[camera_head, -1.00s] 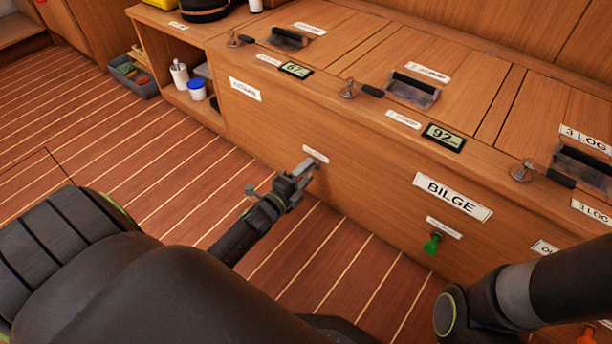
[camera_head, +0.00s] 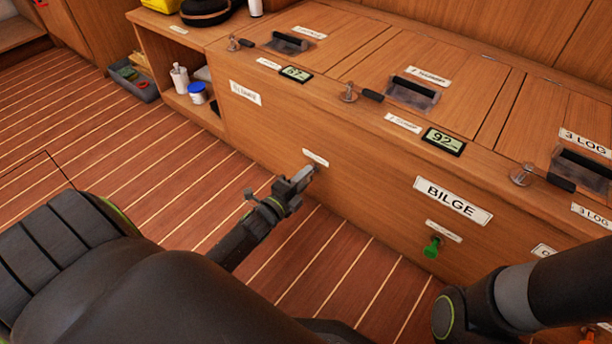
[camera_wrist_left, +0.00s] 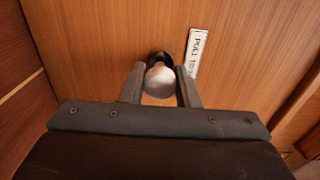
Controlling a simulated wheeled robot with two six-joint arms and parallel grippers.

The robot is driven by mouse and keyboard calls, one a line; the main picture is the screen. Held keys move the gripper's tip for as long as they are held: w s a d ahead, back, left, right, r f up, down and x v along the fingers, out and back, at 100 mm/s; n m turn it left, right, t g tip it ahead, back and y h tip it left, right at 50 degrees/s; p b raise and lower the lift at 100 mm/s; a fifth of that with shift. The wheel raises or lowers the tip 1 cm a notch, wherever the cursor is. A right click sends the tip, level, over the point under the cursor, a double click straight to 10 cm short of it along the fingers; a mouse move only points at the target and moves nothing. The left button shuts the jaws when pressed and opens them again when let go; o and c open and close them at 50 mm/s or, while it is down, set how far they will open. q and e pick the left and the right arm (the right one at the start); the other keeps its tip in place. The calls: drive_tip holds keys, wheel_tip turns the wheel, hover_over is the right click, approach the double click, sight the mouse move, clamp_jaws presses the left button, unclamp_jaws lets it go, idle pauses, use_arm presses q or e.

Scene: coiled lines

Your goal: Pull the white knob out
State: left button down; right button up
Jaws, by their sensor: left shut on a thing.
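The white knob (camera_wrist_left: 160,81) sits between the two fingers of my left gripper (camera_wrist_left: 160,88) in the left wrist view, in front of a dark round collar on the wooden panel. A white label (camera_wrist_left: 195,52) is beside it on the panel. In the head view my left gripper (camera_head: 299,182) is at the front of the wooden bench, just below a small white label (camera_head: 315,158), and it hides the knob. It is shut on the knob. My right gripper is not in view; only part of my right arm shows at the lower right.
A green knob (camera_head: 432,247) sticks out of the bench front under the BILGE label (camera_head: 453,201). The bench top (camera_head: 375,49) has hatches, latches and small displays. Open shelves (camera_head: 180,80) and a grey bin (camera_head: 135,80) are at the left. The striped floor (camera_head: 110,150) is clear.

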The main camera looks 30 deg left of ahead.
use_arm(q)
drive_tip(key=s+p, duration=0.1)
drive_tip(key=s, duration=0.3)
drive_tip(key=shift+s+a, duration=0.15)
drive_tip(key=shift+s, duration=0.2)
drive_tip(key=c, duration=1.1)
unclamp_jaws()
